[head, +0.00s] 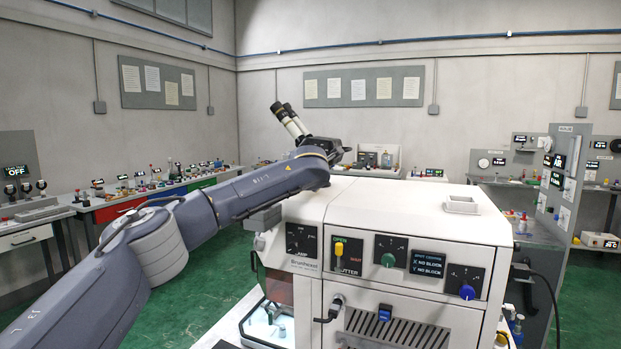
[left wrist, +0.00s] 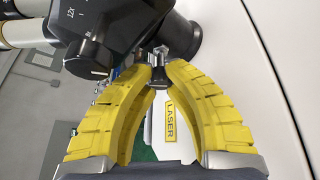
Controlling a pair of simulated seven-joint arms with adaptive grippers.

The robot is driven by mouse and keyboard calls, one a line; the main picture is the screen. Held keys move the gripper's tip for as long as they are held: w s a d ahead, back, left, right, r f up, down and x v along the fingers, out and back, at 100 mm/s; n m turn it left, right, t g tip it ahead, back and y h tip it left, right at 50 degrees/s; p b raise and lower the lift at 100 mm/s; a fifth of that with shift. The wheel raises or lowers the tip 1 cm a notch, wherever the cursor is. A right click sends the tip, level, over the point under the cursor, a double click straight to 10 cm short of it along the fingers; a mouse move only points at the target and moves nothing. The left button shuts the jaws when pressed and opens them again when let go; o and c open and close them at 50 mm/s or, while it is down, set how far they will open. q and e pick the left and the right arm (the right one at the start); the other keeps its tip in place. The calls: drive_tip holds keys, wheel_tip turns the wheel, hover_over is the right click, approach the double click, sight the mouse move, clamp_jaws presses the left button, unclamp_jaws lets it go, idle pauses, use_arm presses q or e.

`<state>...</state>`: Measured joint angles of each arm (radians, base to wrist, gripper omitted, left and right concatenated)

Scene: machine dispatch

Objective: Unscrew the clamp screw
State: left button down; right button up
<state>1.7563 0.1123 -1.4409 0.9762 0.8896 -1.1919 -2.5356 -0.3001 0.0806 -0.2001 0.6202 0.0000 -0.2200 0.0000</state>
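The clamp screw (left wrist: 158,76) is a small dark knob with a silver end, below the black microscope body (left wrist: 95,35) in the left wrist view. The two yellow fingers of my left gripper (left wrist: 159,66) arch inward, and their tips close on the screw from both sides. In the head view my left gripper (head: 333,149) is behind the top of the white machine, beside the microscope eyepieces (head: 290,120). The screw cannot be made out there. My right gripper is in neither view.
The white machine (head: 400,205) fills the front middle, with knobs and switches on its face. A small square white holder (head: 462,204) sits on its top. A yellow LASER label (left wrist: 175,121) shows behind the fingers. Benches line the walls; green floor is free at left.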

use_arm(q)
drive_tip(key=shift+d, duration=0.1)
idle(0.3)
drive_tip(key=n, duration=0.1)
drive_tip(key=n+g+h, duration=0.1)
drive_tip(key=shift+r+n, duration=0.2)
drive_tip(key=shift+n, duration=0.1)
drive_tip(key=shift+r+n+g+h, duration=0.1)
drive_tip(key=shift+n+g+h, duration=0.3)
drive_tip(key=shift+n+h, duration=0.5)
drive_tip(key=shift+r, duration=0.15)
drive_tip(key=c, duration=1.5)
unclamp_jaws()
drive_tip(key=shift+f, duration=0.2)
drive_tip(key=shift+v, duration=6)
drive_tip(key=shift+w+r, duration=0.1)
